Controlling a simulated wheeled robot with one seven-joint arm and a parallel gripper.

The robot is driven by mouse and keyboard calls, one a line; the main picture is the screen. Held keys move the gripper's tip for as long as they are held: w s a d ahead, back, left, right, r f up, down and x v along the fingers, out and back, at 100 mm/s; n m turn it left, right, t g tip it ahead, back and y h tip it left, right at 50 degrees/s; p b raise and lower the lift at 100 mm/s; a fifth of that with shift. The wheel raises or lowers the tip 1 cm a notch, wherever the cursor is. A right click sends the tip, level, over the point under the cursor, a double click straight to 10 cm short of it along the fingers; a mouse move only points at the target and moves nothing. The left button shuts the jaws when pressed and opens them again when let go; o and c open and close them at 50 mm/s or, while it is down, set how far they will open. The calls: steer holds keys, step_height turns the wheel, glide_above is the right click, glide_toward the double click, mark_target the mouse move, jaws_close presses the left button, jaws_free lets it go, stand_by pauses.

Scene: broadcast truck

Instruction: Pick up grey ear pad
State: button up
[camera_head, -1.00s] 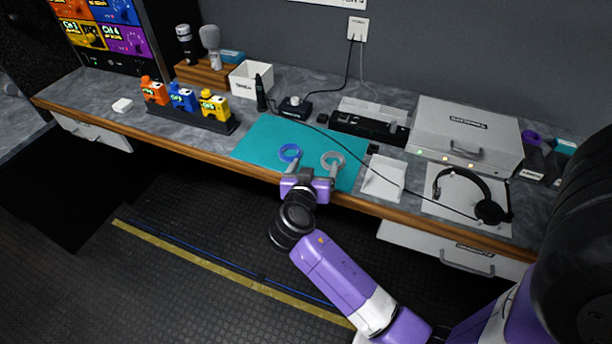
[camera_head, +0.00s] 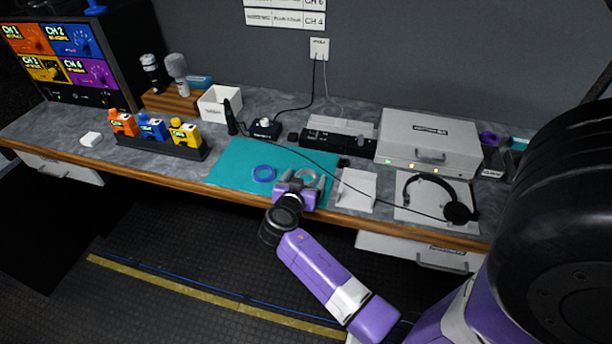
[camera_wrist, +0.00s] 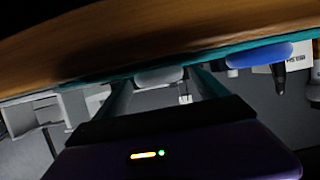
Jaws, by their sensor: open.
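The grey ear pad (camera_head: 307,176) is a pale ring lying on the teal mat (camera_head: 236,161) near the bench's front edge. In the wrist view the pad (camera_wrist: 158,77) shows edge-on, in the gap between my two fingers. My gripper (camera_head: 301,182) is open and empty, low at the front of the mat, partly covering the pad in the head view. Whether the fingers touch the pad cannot be told. A blue ring (camera_head: 264,173) lies on the mat just left of the grey one; it also shows in the wrist view (camera_wrist: 258,55).
A white stand (camera_head: 356,190) is close to the right, then a headset (camera_head: 440,198) with its cable crossing the bench. A grey case (camera_head: 428,140) stands behind. Coloured packs in a dark rack (camera_head: 165,143) are left. The wooden bench edge (camera_head: 215,188) runs below my gripper.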

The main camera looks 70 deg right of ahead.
steer(key=c, duration=1.4)
steer(key=shift+r, duration=0.15)
